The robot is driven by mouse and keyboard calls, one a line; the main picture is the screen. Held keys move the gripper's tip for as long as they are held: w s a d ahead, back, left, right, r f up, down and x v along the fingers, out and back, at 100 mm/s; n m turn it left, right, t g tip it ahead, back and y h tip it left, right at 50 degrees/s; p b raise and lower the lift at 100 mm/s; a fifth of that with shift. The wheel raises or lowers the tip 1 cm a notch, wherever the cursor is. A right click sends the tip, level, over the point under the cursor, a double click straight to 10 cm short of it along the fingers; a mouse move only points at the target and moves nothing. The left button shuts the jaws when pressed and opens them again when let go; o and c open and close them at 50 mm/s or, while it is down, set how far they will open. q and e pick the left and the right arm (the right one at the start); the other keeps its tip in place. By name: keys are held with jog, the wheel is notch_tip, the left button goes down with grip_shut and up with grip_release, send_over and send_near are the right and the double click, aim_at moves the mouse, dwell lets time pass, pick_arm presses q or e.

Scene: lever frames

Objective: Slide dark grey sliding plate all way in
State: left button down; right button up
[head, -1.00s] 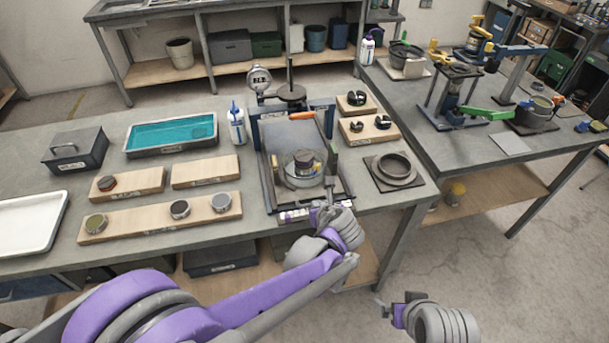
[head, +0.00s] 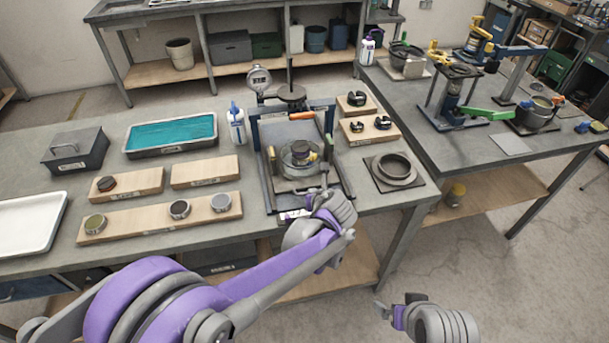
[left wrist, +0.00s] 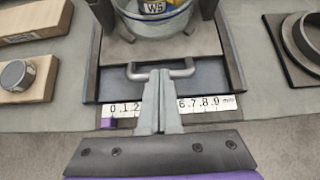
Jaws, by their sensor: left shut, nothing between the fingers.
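The sliding plate (head: 284,185), dark grey in the task, lies in a dark frame (head: 268,195) on the bench. A glass dish (head: 300,157) with a labelled weight stands on it. In the left wrist view the plate (left wrist: 204,44) looks grey-brown, with a metal bar handle (left wrist: 182,70) at its near edge. My left gripper (head: 324,184) is shut and empty. In the left wrist view its fingertips (left wrist: 158,74) are at the middle of the handle, seemingly touching it. My right gripper (head: 382,308) is low at the right, away from the bench; its jaws are too small to read.
A white millimetre scale (left wrist: 193,104) lies along the frame's near edge. A dial gauge (head: 259,79) stands behind the frame. A ring on a dark pad (head: 393,169) is to the right, a white bottle (head: 236,124) to the left. Wooden blocks (head: 205,171) lie farther left.

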aim_at(303, 161)
pick_arm(q)
jog(key=shift+w+a, duration=0.65)
jog(key=shift+w, duration=1.35)
jog(key=shift+w+a, duration=0.65)
jog(key=shift+w, duration=1.35)
jog(key=shift+w+a, duration=0.65)
jog(key=shift+w, duration=1.35)
jog(key=shift+s+f+v, duration=0.15)
jog(key=shift+f+v, duration=0.05)
jog(key=shift+v, duration=0.9)
jog(key=shift+s+f+v, duration=0.2)
jog(key=shift+v, duration=0.95)
jog(key=shift+s+f+v, duration=0.15)
jog(key=shift+f+v, duration=0.1)
jog(key=shift+v, duration=0.85)
jog(key=shift+d, duration=0.2)
